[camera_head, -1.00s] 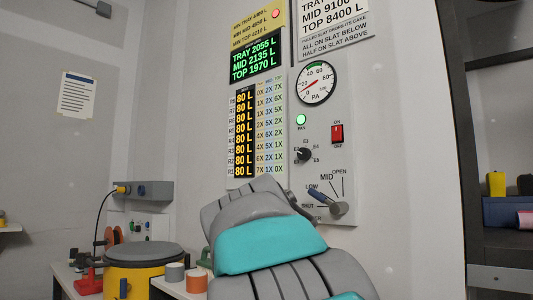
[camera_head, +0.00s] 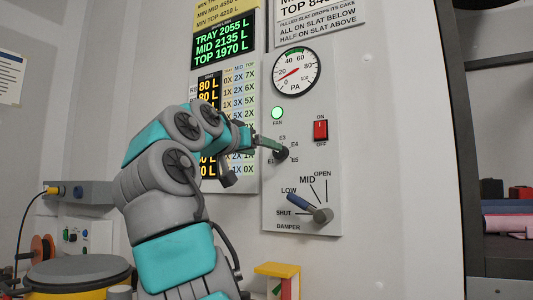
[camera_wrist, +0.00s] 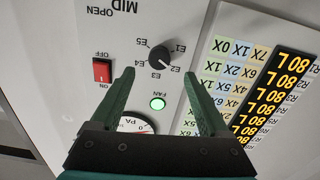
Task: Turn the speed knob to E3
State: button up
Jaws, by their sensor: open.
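The black speed knob (camera_wrist: 159,58) sits on the wall panel, ringed by labels E1 to E5. In the wrist view, which is upside down, its pale mark seems to point toward E2; the E3 label (camera_wrist: 157,76) lies just beside that. My gripper (camera_wrist: 158,75) is open and empty, with its two green fingers apart and aimed at the panel; the knob appears between and just beyond the tips. In the head view, the knob (camera_head: 281,153) is partly covered by a green finger. I cannot tell whether the fingers touch the panel.
The red fan switch (camera_head: 320,130), lit green fan lamp (camera_head: 277,113) and PA gauge (camera_head: 296,72) are close around the knob. The damper lever (camera_head: 304,204) is below it, pointing near LOW. The number board (camera_head: 236,100) is on the left. A yellow drum (camera_head: 80,280) stands lower left.

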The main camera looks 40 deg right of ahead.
aim_at(280, 152)
jog(key=p+x, duration=0.2)
jog(key=x, duration=0.6)
jog(key=shift+r, duration=0.25)
jog(key=shift+a, duration=0.1)
grip_shut()
